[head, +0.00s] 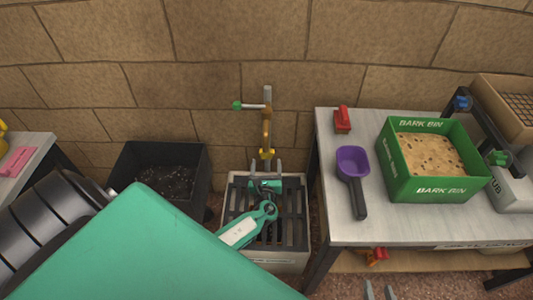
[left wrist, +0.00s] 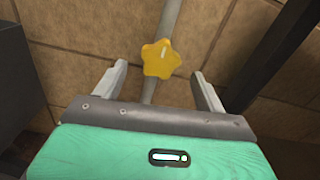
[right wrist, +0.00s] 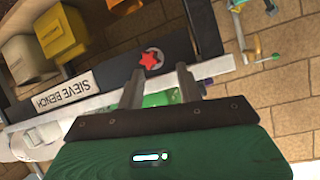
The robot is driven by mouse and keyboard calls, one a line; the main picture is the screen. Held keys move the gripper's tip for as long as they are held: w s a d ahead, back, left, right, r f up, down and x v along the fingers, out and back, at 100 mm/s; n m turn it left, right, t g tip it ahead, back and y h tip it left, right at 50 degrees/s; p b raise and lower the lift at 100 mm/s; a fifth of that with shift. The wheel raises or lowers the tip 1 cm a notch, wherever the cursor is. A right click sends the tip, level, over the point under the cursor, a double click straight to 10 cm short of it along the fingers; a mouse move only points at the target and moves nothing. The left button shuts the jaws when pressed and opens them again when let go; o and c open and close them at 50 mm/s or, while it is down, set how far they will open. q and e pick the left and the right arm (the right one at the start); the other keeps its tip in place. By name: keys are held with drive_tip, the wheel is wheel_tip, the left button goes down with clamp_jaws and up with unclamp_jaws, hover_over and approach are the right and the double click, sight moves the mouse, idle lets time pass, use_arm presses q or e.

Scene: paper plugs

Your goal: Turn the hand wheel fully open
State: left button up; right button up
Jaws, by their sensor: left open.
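A yellow star-shaped hand wheel (left wrist: 162,59) sits on a grey pipe (left wrist: 168,20) against the block wall. In the head view the yellow wheel (head: 267,153) is low on the pipe, below a brass tap (head: 267,120) with a green-tipped lever (head: 238,105). My left gripper (head: 266,166) is open just below the wheel. In the left wrist view its fingers (left wrist: 160,84) stand apart on either side of the wheel's lower part, with gaps on both sides. My right gripper (head: 379,291) is open at the bottom of the head view, away from the wheel. Its fingers also show in the right wrist view (right wrist: 155,78).
A slatted crate (head: 292,262) stands below my left gripper, a black bin (head: 130,160) left of it. The right-hand bench (head: 345,230) carries a purple scoop (head: 352,165) and green bark bin (head: 437,192). A red star knob (right wrist: 150,60) shows near my right fingers.

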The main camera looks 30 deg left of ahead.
sight(267, 156)
use_arm(q)
drive_tip(key=m+p, duration=0.4)
drive_tip(key=m, duration=0.2)
drive_tip(key=shift+r+m, duration=0.1)
drive_tip(key=shift+m, duration=0.5)
use_arm(e)
drive_tip(key=s+d+g+h, duration=0.3)
drive_tip(key=d+g, duration=0.3)
drive_tip(key=d, duration=0.3)
drive_tip(key=shift+s+r+m+h, duration=0.3)
drive_tip(key=shift+s+r+h, duration=0.1)
drive_tip(key=shift+s, duration=0.35)
use_arm(q)
drive_tip(key=shift+w, duration=0.1)
use_arm(e)
drive_tip(key=shift+f, duration=0.1)
use_arm(q)
drive_tip(key=shift+b+x, duration=0.65)
drive_tip(key=shift+x, duration=1.3)
use_arm(e)
drive_tip(key=shift+f, duration=0.8)
use_arm(q)
drive_tip(key=c, duration=1)
drive_tip(key=shift+o, duration=0.2)
